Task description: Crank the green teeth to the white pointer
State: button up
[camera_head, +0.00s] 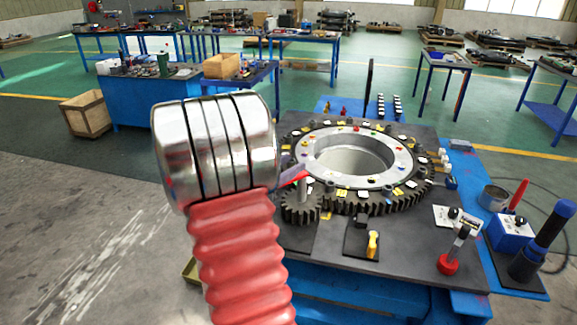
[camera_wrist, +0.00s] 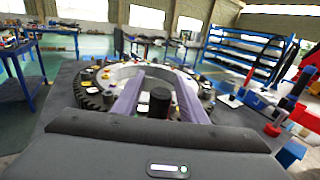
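The large dark toothed ring gear (camera_head: 408,192) lies flat on its stand, with a pale inner ring carrying small coloured markers. It also fills the middle of the wrist view (camera_wrist: 92,100). A smaller dark gear (camera_head: 300,213) with a grey upright post meshes at its front left. My gripper (camera_wrist: 160,74) has two purple fingers apart, above the gears. A black-topped upright cylinder (camera_wrist: 159,103) shows between the fingers; I cannot tell whether they touch it. In the head view my arm hides most of the gripper. I cannot make out green teeth or a white pointer for certain.
A yellow-handled switch (camera_head: 373,243), a red-based lever (camera_head: 449,262) and a blue box (camera_head: 512,231) stand on the front and right of the stand. A dark upright post (camera_head: 369,88) rises behind the ring.

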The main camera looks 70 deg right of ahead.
jog(key=shift+d, duration=0.1)
jog(key=shift+c, duration=0.3)
grip_shut()
